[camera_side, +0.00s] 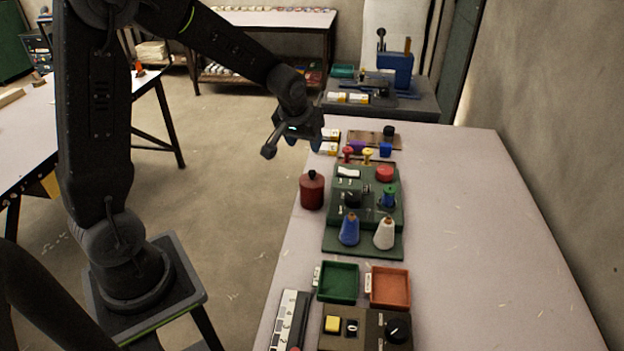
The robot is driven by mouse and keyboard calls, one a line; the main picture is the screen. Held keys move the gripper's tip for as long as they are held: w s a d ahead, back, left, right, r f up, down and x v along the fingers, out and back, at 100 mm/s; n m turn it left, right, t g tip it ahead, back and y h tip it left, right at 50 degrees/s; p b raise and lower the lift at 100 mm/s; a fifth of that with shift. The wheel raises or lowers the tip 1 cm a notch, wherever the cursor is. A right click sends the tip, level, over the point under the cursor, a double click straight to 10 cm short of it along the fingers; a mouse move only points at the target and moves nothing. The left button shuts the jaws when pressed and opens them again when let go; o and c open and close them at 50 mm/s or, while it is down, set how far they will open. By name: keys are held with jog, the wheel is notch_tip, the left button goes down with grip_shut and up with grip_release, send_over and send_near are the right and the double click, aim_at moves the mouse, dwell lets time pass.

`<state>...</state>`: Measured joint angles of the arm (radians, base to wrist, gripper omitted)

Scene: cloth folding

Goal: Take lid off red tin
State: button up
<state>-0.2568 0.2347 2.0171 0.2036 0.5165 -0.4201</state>
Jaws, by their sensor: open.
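The red tin (312,193) stands upright near the left edge of the table, left of the green board. Its lid (312,175) is on top, with a dark knob. My gripper (304,147) is open and empty. It hangs in the air above and behind the tin in the picture, apart from it. Its fingers are small and dark here, so their exact spread is hard to see.
A green board (336,240) with thread cones, spools and a red button stands right of the tin. A green tray (339,283) and an orange tray (390,287) lie in front. The right side of the table (470,230) is clear.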

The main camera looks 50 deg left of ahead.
send_over(312, 172)
jog(key=s+d, duration=0.1)
jog(key=s, duration=0.1)
jog(key=f, duration=0.8)
jog(key=shift+w+d, duration=0.2)
jog(key=shift+s+x, duration=0.1)
jog(key=shift+x, duration=1.3)
jog(key=shift+s+x, duration=0.15)
jog(key=shift+x, duration=1.2)
jog(key=shift+a, duration=0.2)
grip_shut()
